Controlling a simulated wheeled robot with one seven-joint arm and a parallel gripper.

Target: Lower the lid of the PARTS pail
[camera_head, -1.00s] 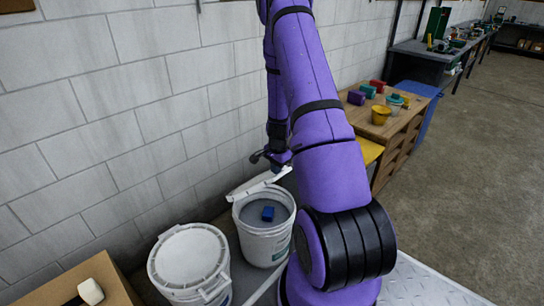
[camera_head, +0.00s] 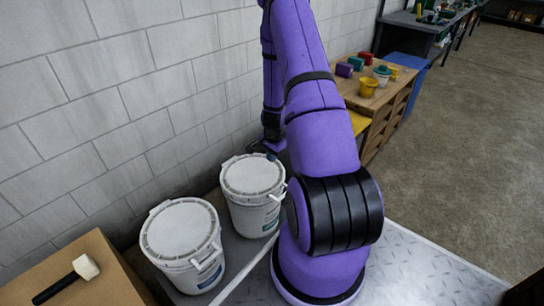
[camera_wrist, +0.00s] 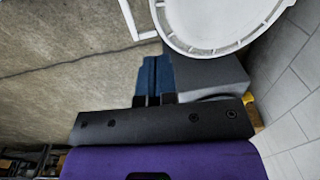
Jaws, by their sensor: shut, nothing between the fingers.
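The right-hand white pail (camera_head: 258,214) stands beside the wall with its white lid (camera_head: 252,175) lying flat over its mouth. I cannot tell whether the lid is fully seated. A lid also fills the top of the wrist view (camera_wrist: 215,20). The pail's label is too small to read, and its inside is hidden. My gripper (camera_head: 271,156) is shut and empty at the lid's far right edge, partly hidden behind my arm. In the wrist view its fingers (camera_wrist: 155,62) are together just below the lid's rim; contact is unclear.
A second lidded white pail (camera_head: 184,245) stands close on the left. A mallet (camera_head: 78,275) lies on a brown box (camera_head: 103,262) at lower left. The block wall (camera_head: 130,90) is close behind. A wooden bench (camera_head: 385,107) with cups and blocks stands at the right.

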